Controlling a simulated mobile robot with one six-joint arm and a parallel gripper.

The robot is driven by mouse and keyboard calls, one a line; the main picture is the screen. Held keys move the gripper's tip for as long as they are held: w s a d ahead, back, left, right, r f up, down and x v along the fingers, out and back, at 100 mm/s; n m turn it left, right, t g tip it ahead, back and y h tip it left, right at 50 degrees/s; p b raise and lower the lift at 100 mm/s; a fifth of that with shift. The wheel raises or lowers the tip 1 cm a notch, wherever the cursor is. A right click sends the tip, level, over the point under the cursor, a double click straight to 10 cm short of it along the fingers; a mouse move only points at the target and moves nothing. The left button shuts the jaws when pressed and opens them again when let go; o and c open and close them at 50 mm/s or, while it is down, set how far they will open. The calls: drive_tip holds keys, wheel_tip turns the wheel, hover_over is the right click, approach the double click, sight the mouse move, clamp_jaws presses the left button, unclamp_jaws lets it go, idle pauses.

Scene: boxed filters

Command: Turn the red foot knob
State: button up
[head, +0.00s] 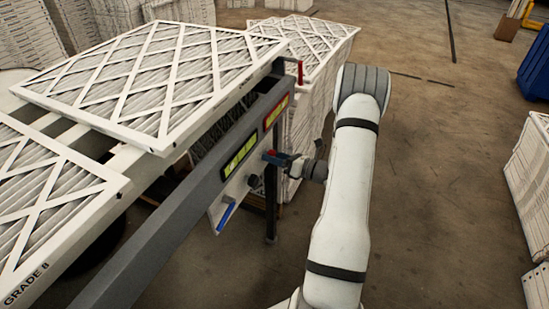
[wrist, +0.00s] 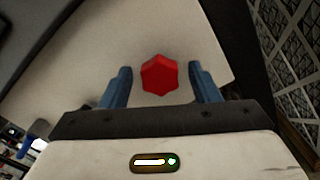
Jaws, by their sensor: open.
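The red knob (wrist: 160,75) is six-sided and sits on a pale panel (wrist: 190,30) in the wrist view. My gripper (wrist: 160,72) is open, with one blue finger to each side of the knob. Gaps show between both fingers and the knob, so neither touches it. How deep the knob sits between the fingers is hard to tell. In the head view my gripper (head: 271,157) is at the side panel below the grey conveyor rail (head: 190,195). There the knob is mostly hidden; a small bit of red shows at the fingers.
A blue handle (head: 226,217) and a dark knob (head: 253,181) are on the panel, left of my gripper. Yellow-green (head: 239,156) and red (head: 276,111) label plates are on the rail. Framed filters (head: 160,75) lie on the conveyor. The floor (head: 450,170) at right is clear.

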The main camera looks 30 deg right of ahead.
drive_tip(key=c, duration=0.9)
drive_tip(key=shift+a, duration=0.25)
drive_tip(key=shift+c, duration=0.5)
drive_tip(key=shift+d+f, duration=0.1)
drive_tip(key=shift+d, duration=0.1)
